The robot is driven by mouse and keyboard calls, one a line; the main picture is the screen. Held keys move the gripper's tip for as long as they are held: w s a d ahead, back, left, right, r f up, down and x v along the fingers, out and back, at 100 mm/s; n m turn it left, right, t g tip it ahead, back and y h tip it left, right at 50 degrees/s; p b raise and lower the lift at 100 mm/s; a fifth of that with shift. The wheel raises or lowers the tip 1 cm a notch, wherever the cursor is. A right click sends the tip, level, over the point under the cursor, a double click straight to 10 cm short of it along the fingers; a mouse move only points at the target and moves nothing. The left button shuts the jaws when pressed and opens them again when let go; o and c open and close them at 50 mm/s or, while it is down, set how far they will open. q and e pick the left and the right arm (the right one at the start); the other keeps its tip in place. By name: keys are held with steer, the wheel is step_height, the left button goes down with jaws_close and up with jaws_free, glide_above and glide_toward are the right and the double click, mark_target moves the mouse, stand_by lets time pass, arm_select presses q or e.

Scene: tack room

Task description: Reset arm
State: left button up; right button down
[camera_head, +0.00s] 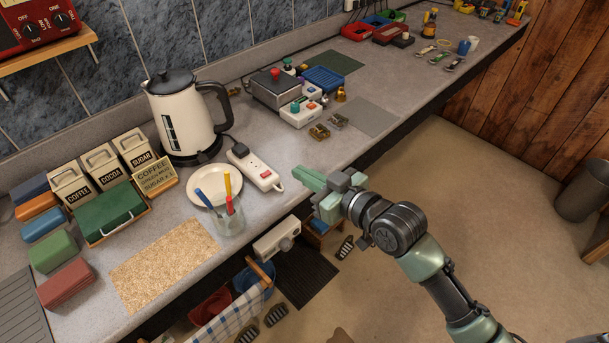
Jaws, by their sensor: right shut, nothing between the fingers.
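My right arm comes in from the lower right. Its green right gripper (312,183) is shut and empty. In the picture it lies near the counter's front edge, to the right of the white power strip (254,168). I cannot tell its exact height above the counter. My left gripper and arm do not show.
A cork mat (163,263) lies at the front. Open floor (440,190) lies right of the counter; a bin (582,190) stands beyond.

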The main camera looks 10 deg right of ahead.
steer(key=shift+w, duration=0.1)
stand_by(0.3)
